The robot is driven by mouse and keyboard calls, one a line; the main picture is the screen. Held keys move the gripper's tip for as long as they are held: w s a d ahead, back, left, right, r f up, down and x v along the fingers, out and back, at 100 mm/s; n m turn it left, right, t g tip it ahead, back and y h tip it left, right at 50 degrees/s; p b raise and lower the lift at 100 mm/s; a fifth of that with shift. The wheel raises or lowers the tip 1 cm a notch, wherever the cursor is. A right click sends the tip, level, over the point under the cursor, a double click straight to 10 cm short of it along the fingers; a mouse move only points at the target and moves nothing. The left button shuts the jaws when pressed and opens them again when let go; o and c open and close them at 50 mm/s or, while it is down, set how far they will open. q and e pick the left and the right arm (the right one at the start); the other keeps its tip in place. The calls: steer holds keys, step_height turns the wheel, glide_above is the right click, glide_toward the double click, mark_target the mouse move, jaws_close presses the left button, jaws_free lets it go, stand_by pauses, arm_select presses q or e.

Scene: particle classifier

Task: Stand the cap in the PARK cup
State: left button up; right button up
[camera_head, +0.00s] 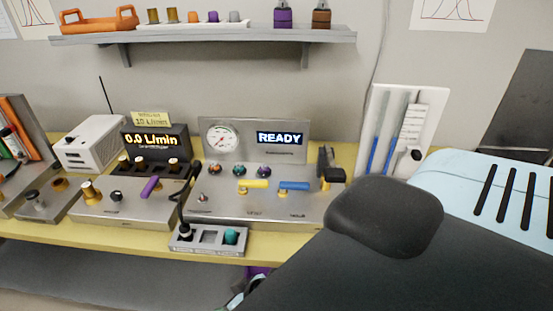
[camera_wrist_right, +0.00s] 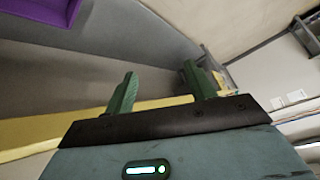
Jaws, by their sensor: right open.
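A small grey tray (camera_head: 208,252) with several cups lies at the front edge of the bench in the head view. A teal cap-like piece (camera_head: 230,237) sits in its right cup, and a black plug with a cable (camera_head: 185,230) stands in its left one. The middle cup (camera_head: 208,238) looks empty. The lettering is too small to read, so I cannot tell which cup is PARK or which piece is the cap. My right gripper (camera_wrist_right: 160,70) is open and empty in the right wrist view, apart from the tray. My left gripper is not in view.
Behind the tray stands a metal panel (camera_head: 220,209) with yellow and blue lever handles, a gauge and a READY display (camera_head: 280,138). A flow meter (camera_head: 152,141) reads 0.0 L/min. My right arm hides the bench's right front. A purple object (camera_wrist_right: 35,8) shows in the wrist view.

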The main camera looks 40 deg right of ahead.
steer(key=s+f+t+h, duration=0.1)
steer(key=s+f, duration=0.1)
steer(key=s, duration=0.5)
steer(key=s+d+f+n+t, duration=0.1)
steer(key=s+f, duration=0.2)
steer(key=s, duration=0.4)
steer(key=shift+s+d+f+h, duration=0.2)
steer(key=shift+s+h, duration=0.1)
steer(key=shift+h, duration=0.1)
